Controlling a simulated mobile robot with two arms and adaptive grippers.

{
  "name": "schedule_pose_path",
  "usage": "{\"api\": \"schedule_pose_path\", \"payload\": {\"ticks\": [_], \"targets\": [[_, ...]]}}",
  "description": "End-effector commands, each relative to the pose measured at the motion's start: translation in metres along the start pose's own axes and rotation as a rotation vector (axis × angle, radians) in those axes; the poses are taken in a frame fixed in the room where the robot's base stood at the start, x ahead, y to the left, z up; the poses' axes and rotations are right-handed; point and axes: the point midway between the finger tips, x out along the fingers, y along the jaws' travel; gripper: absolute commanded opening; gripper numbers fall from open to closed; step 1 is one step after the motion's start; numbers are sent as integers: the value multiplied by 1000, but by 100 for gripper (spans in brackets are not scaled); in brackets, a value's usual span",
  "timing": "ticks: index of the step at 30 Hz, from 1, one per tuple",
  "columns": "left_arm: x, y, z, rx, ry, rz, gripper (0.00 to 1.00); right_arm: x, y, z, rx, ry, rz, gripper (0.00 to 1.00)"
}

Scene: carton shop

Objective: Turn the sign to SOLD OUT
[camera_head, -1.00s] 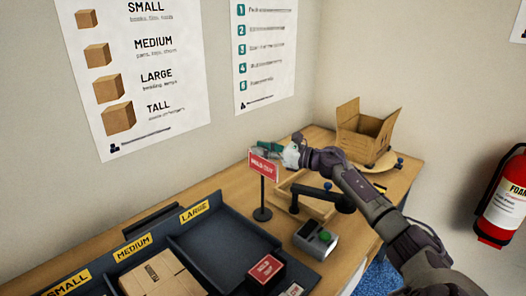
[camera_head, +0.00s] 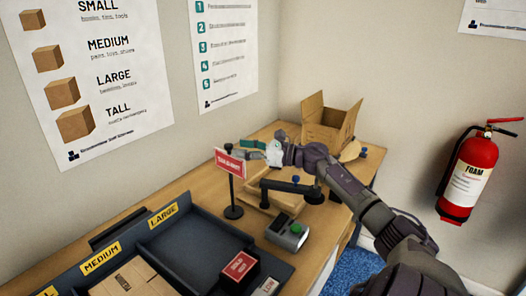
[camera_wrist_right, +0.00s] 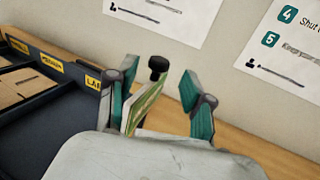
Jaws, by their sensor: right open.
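The sign (camera_head: 230,163) is a small red plate with white lettering, seemingly SOLD OUT, on a thin black stand on the wooden table. Its red face is turned toward my head camera. My right gripper (camera_head: 252,150) is just right of and behind the sign's upper edge. In the right wrist view the gripper (camera_wrist_right: 157,98) is open, with its green fingers apart. The sign (camera_wrist_right: 145,108) shows there nearly edge-on with a green and pale face, between the fingers and closer to the left one. I cannot tell whether it touches that finger. My left gripper is out of view.
A dark tray (camera_head: 187,222) with size labels and a flat carton (camera_head: 130,280) lies at front left. A red-topped block (camera_head: 238,268) sits at its edge. An open carton (camera_head: 330,125) is behind.

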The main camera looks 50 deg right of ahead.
Motion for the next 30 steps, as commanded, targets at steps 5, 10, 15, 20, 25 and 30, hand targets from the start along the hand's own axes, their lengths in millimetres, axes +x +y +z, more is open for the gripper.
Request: {"api": "schedule_pose_path", "payload": {"ticks": [5,10,15,20,25,30], "targets": [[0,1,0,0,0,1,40,-33,0,-1,0,3,-1,52],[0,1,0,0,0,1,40,-57,0,0,-1,1,0,52],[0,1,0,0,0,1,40,-69,0,0,-2,0,0,52],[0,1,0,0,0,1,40,-70,0,1,-2,-1,0,52],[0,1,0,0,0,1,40,-70,0,1,0,-2,0,52],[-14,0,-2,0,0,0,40,-58,17,-8,197,-55,-34,52]]}}
